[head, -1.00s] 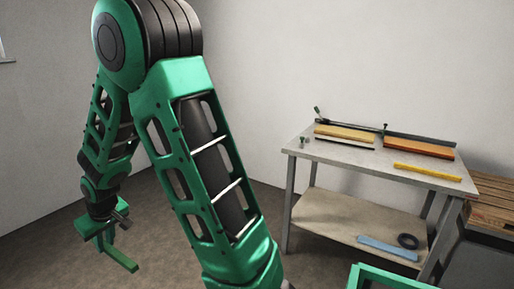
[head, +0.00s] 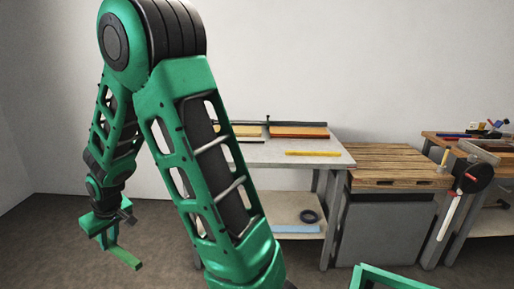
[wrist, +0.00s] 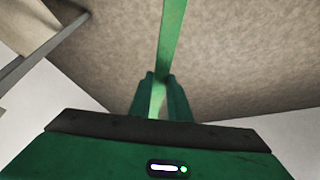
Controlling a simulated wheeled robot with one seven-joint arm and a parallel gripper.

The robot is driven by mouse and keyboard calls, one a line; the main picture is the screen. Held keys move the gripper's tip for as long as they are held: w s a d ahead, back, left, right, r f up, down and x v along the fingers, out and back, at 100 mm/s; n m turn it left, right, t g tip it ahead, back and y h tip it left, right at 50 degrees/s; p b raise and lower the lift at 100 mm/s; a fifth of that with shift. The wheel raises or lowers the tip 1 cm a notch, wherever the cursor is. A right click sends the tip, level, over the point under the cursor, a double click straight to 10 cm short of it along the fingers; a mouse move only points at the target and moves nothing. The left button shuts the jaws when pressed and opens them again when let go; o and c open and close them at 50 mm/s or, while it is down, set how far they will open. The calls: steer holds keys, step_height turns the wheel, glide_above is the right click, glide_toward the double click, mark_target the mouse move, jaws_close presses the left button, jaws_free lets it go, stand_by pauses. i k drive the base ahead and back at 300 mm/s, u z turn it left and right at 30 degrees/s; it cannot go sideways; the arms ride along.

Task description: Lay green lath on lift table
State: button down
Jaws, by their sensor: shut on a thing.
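My gripper (head: 108,236) hangs low at the left of the head view, over open floor. It is shut on the green lath (head: 126,258), which sticks out below it toward the lower right. In the wrist view the lath (wrist: 172,32) runs from between the fingers (wrist: 160,80) up to the top edge. Nothing in view is plainly marked as the lift table. A slatted wooden top (head: 395,158) on a grey body stands right of centre and may be it; I cannot tell. My gripper is far to the left of it.
A grey workbench (head: 272,155) stands behind my arm, with boards and a yellow strip (head: 313,153) on top. Its lower shelf holds a blue strip (head: 297,229) and a dark ring (head: 309,216). Another bench (head: 492,146) with tools stands far right. Floor at left is clear.

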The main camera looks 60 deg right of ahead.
mark_target(371, 164)
steer(key=i, duration=0.1)
steer(key=z, duration=2.05)
